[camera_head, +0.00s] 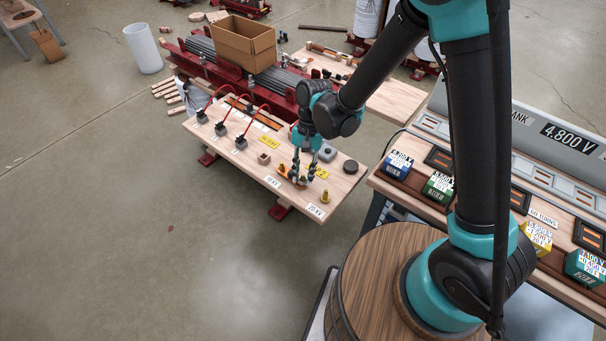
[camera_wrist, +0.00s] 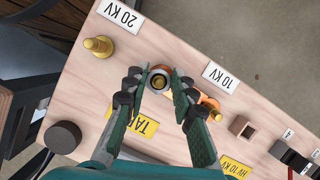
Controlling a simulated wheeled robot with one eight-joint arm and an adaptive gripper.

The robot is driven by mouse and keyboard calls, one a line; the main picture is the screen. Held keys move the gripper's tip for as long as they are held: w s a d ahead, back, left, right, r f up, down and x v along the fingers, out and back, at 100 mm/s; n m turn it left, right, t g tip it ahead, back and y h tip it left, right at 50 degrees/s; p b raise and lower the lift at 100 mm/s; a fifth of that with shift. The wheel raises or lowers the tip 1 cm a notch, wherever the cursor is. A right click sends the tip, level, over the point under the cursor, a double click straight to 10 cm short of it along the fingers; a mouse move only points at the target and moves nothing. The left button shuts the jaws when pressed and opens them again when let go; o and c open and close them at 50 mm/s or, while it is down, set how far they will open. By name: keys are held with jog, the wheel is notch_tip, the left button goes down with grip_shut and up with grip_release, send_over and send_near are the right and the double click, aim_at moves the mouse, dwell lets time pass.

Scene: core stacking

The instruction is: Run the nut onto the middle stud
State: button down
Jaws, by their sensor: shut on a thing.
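My gripper (camera_head: 302,179) is low over the front of a wooden bench top (camera_head: 343,187). In the wrist view my gripper (camera_wrist: 157,82) is shut on a grey ring-shaped nut (camera_wrist: 159,73). Brass shows in the nut's hole, in line with the middle stud (camera_wrist: 158,83); how far the nut sits on it I cannot tell. One bare brass stud (camera_wrist: 98,45) stands apart beside the 20 KV label; it also shows in the head view (camera_head: 325,197).
A small square wooden block (camera_wrist: 242,127) and a round dark knob (camera_wrist: 62,137) stand on the bench. Black terminals with red leads (camera_head: 221,128) are at its far left. A cardboard box (camera_head: 243,43) sits behind. A wooden barrel (camera_head: 375,270) stands in front.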

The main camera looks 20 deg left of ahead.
jog(key=m, duration=0.2)
jog(key=m+y, duration=0.1)
jog(key=m, duration=0.1)
jog(key=shift+m+y, duration=0.3)
jog(key=shift+m, duration=0.6)
jog(key=m+t+y, duration=0.1)
jog(key=m, duration=0.2)
jog(key=shift+m, duration=0.4)
jog(key=shift+m+t+y, duration=0.4)
jog(key=shift+m+y, duration=0.1)
jog(key=shift+m, duration=0.6)
jog(key=shift+m+t, duration=0.3)
jog(key=shift+m, duration=0.7)
